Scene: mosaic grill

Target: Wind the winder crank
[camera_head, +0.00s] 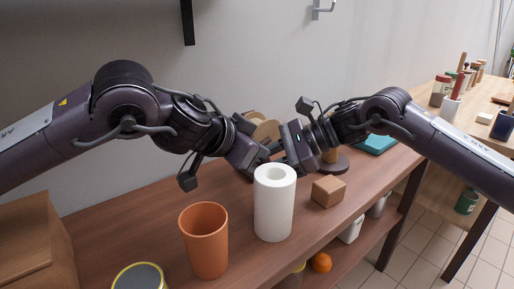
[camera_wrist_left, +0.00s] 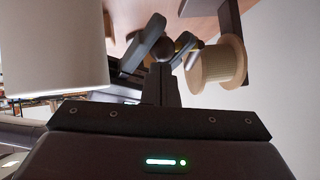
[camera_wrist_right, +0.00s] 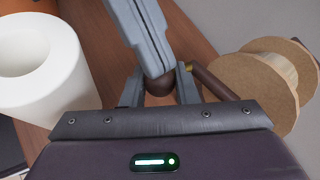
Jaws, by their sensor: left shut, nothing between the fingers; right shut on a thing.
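The winder's pale spool (camera_head: 262,129) stands behind my grippers on the brown table. It shows at the right of the left wrist view (camera_wrist_left: 217,64) and the right wrist view (camera_wrist_right: 264,80). Its crank has a dark arm (camera_wrist_right: 212,84) and a round dark brown knob (camera_wrist_right: 158,85). My right gripper (camera_wrist_right: 160,88) is shut on the knob, with a finger on either side. My left gripper (camera_wrist_left: 162,75) is shut and empty, its fingertips close to the knob; I cannot tell whether they touch it. In the head view the grippers hide the crank.
A white paper roll (camera_head: 273,205) stands just in front of the grippers. An orange cup (camera_head: 205,242) is left of it, and a brown block (camera_head: 328,191) right of it. A brown box (camera_head: 35,240) and a dark-topped can (camera_head: 140,277) are at the left front.

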